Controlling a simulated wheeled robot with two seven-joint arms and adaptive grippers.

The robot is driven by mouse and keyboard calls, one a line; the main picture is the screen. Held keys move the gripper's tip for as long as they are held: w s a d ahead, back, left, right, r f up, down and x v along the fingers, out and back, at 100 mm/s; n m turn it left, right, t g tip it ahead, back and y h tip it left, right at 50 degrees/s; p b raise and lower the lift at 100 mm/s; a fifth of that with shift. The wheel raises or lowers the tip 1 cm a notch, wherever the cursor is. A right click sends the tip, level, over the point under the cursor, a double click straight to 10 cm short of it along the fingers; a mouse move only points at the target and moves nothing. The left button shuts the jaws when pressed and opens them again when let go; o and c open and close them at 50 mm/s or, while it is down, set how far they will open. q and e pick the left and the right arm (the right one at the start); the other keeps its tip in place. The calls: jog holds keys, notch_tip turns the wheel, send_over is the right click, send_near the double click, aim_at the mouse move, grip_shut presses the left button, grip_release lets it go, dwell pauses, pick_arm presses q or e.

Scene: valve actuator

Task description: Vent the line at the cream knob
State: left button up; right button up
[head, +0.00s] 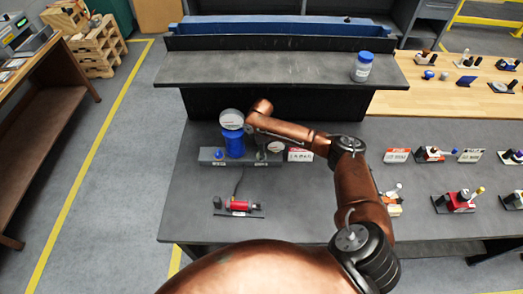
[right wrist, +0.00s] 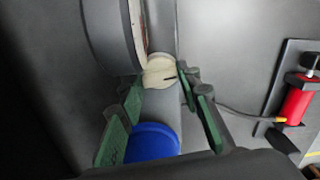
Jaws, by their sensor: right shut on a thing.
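The cream knob (right wrist: 158,72) sits between the fingertips of my right gripper (right wrist: 160,85) in the right wrist view, next to a large grey round rim (right wrist: 110,35). The green-padded fingers are shut on it, one on each side. In the head view my right gripper (head: 263,150) is over the right part of a grey manifold block (head: 208,158), and my arm hides the knob there. A blue cylinder with a white-faced gauge (head: 231,119) stands on the block left of the gripper. My left gripper is not in view.
A red cylinder fixture (head: 240,205) lies in front of the block, with a thin line running to it. A blue-lidded jar (head: 362,67) stands on the raised shelf (head: 290,70). Labelled plates and several small valve fixtures (head: 463,201) are at the right.

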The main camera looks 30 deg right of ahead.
jog(key=n+p, duration=0.1)
jog(key=n, duration=0.1)
jog(key=shift+r+n, duration=0.1)
jog(key=shift+n, duration=0.3)
jog(key=n+p, duration=0.1)
jog(key=n, duration=0.8)
jog(key=shift+n, duration=1.8)
jog(key=o, duration=1.2)
jog(key=shift+w, duration=0.1)
jog(key=shift+c, duration=0.2)
jog(key=shift+d, duration=0.15)
